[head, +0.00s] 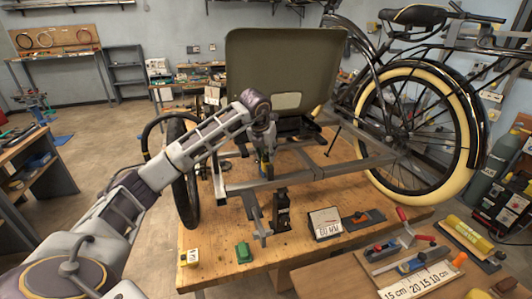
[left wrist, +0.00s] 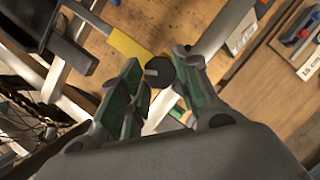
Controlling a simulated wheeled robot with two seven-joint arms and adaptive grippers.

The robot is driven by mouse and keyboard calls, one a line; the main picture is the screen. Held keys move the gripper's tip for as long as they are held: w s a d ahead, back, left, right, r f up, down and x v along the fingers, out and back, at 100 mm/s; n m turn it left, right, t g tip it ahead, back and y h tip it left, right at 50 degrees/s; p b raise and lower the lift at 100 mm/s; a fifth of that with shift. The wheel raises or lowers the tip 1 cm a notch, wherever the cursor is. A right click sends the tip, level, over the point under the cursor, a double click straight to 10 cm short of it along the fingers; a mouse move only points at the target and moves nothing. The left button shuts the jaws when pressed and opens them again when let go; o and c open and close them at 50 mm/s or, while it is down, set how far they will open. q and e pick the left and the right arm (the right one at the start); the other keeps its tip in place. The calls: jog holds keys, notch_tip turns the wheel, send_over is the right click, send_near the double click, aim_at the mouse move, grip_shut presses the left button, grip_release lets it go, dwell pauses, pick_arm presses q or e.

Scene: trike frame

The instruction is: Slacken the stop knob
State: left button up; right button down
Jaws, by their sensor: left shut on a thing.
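The stop knob (left wrist: 160,72) is a dark round knob in the left wrist view, between the green-padded fingers of my left gripper (left wrist: 157,75). The fingers are closed around it, though the exact contact is partly hidden. In the head view my left gripper (head: 266,168) points down at the grey trike frame (head: 310,172), near its left end, and hides the knob. A yellow piece (left wrist: 130,46) lies beside the knob in the wrist view. My right gripper is not in view.
The frame stands over a wooden bench (head: 225,225). A green block (head: 243,252), a white-and-yellow block (head: 189,257), a black upright piece (head: 282,210) and a small display box (head: 325,222) stand near its front.

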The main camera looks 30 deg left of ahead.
pick_arm(q)
jog(key=n, duration=0.1)
jog(key=n+y, duration=0.1)
jog(key=n, duration=0.1)
jog(key=n+g, duration=0.1)
jog(key=n, duration=0.1)
jog(key=shift+w+d+y, duration=0.15)
jog(key=shift+d+y, duration=0.1)
jog(key=shift+y, duration=0.15)
jog(key=shift+w+d+n+g+y, duration=0.1)
jog(key=shift+n+g+y, duration=0.4)
jog(key=shift+n, duration=1.4)
jog(key=o, duration=1)
jog(key=shift+r, duration=0.15)
jog(key=v, duration=1.1)
jog(key=shift+d+r, duration=0.2)
jog(key=shift+r, duration=0.05)
